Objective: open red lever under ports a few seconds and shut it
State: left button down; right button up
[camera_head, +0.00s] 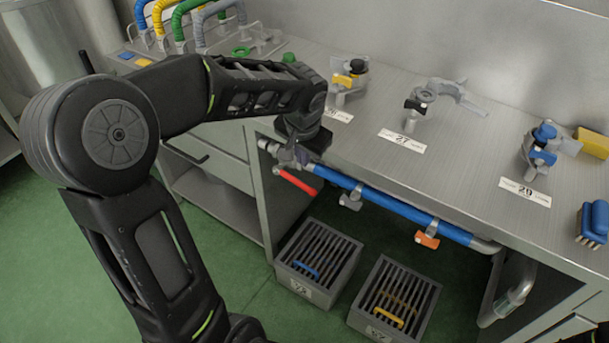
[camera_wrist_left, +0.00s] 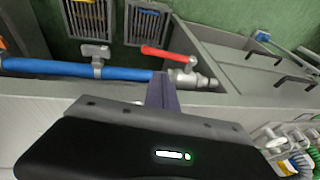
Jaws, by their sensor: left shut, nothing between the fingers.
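The red lever (camera_head: 297,182) sits on a metal valve at the left end of the blue pipe (camera_head: 385,206), under the counter's front edge. It lies at a slight slant, roughly along the pipe. It also shows in the left wrist view (camera_wrist_left: 163,53), with its valve body (camera_wrist_left: 190,76) at its right end. My left gripper (camera_head: 302,156) is shut and empty, just above the valve and the lever. In the left wrist view the fingers (camera_wrist_left: 162,88) point at the pipe end beside the lever; whether they touch it I cannot tell. The ports (camera_head: 420,102) stand on the counter above. My right gripper is out of view.
Two grey slotted crates (camera_head: 318,262) stand on the green floor below the pipe. Coloured hoses (camera_head: 180,22) stand at the back left. A blue brush (camera_head: 593,222) lies at the right.

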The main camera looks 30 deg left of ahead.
aim_at(295, 181)
pick_arm(q)
jog(key=shift+f, duration=0.1)
jog(key=x, duration=1)
jog(key=shift+d, duration=0.1)
jog(key=shift+f+b, duration=0.1)
jog(key=shift+b, duration=0.2)
